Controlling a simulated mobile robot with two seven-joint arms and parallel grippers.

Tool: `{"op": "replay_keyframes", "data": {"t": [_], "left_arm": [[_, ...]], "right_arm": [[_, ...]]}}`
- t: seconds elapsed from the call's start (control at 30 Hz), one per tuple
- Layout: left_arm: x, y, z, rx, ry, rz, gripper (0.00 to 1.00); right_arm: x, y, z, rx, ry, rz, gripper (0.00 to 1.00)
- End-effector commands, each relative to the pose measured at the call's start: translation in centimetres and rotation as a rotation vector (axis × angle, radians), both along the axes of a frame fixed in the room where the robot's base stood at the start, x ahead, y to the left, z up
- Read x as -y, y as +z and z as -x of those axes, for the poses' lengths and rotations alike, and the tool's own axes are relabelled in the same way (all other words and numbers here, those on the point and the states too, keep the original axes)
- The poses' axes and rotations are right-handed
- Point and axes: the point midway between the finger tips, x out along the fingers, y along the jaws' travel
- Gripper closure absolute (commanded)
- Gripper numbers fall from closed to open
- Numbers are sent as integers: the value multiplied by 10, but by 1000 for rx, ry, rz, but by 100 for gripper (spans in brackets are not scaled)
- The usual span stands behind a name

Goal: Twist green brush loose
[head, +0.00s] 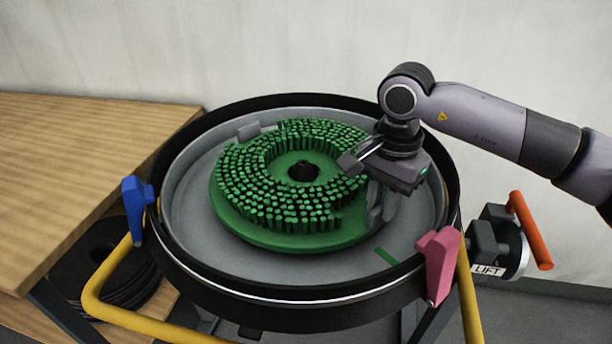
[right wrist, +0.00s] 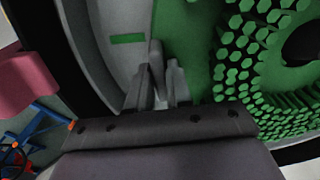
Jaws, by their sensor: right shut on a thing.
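The green brush (head: 280,232), a disc with several rings of bristle tufts and a dark centre hole, lies bristles up inside the round grey tank. It also shows in the right wrist view (right wrist: 187,40). My right gripper (head: 366,160) reaches in from the right over the brush's right edge. In the right wrist view its fingers (right wrist: 158,88) are closed on a grey upright lug (right wrist: 155,52) at the disc's rim. The hand partly hides the brush's right side in the head view. My left gripper is not in view.
The tank's black rim (head: 300,294) surrounds the brush. A green mark (head: 387,256) lies on the pan floor. A pink lever (head: 437,262), blue lever (head: 135,205), yellow rail (head: 112,270) and orange LIFT handle (head: 530,230) stand around it. A wooden table (head: 80,160) is at left.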

Motion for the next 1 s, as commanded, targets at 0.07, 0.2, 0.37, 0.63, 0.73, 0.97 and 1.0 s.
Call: {"op": "replay_keyframes", "data": {"t": [0.07,0.2,0.37,0.63,0.73,0.97,1.0], "left_arm": [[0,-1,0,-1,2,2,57],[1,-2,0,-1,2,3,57],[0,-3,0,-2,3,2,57],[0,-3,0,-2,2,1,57],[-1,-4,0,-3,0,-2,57],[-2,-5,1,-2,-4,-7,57],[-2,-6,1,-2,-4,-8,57]], "right_arm": [[2,1,-2,2,21,-1,100],[6,0,-6,1,48,-1,100],[8,0,-7,0,64,0,100],[8,0,-7,-1,66,0,100],[9,0,-7,-1,71,0,100],[14,0,-14,-2,116,0,100],[15,0,-15,-2,124,0,100]]}}
